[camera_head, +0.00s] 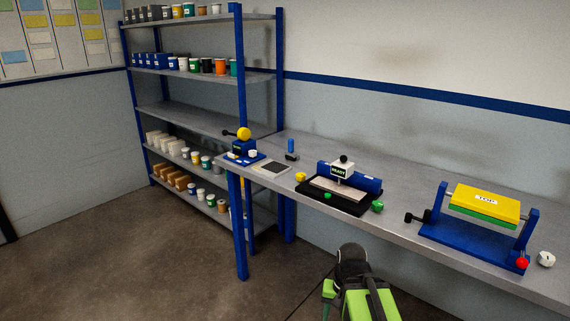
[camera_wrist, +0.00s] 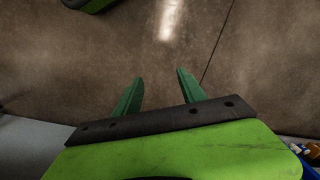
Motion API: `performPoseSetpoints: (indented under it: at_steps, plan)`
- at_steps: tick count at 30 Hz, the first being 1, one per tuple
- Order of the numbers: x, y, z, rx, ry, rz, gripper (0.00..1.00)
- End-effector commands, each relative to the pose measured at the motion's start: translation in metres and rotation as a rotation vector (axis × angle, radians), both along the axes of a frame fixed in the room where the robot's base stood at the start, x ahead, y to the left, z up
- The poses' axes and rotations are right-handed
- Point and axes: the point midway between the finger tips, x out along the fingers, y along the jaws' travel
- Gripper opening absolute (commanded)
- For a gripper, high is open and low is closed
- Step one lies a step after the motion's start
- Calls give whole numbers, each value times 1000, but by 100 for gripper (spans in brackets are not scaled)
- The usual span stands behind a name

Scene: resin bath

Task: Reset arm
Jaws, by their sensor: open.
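My green arm shows at the bottom of the head view, in front of the bench and low over the floor. In the wrist view my gripper (camera_wrist: 158,84) has its two green fingers apart with nothing between them. Only brown floor (camera_wrist: 150,45) lies beyond the fingertips. The fingertips cannot be made out in the head view.
A grey workbench (camera_head: 405,225) runs along the wall. It carries a blue frame with a yellow "TOP" block (camera_head: 486,200), a blue roller device with a "READY" sign (camera_head: 339,170), and a yellow-knobbed device (camera_head: 243,135). A blue shelf rack (camera_head: 190,120) stands behind left. Floor at left (camera_head: 120,260) is clear.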

Motion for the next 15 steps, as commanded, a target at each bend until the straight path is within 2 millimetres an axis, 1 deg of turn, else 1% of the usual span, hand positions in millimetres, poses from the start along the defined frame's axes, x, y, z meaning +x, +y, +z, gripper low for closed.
performPoseSetpoints:
  at_steps: [1, 2, 3, 6, 8, 11, 15]
  plan:
    - [1, -12, 0, -49, -9, 82, 48]
    - [2, -17, 0, -69, -14, 140, 48]
    - [3, -17, -1, -67, -20, 217, 48]
    - [3, -16, 40, -65, -20, 230, 48]
    - [3, -16, 57, -64, -20, 228, 48]
    - [3, -16, 88, -63, -20, 227, 48]
    - [3, -16, 134, -63, -20, 226, 48]
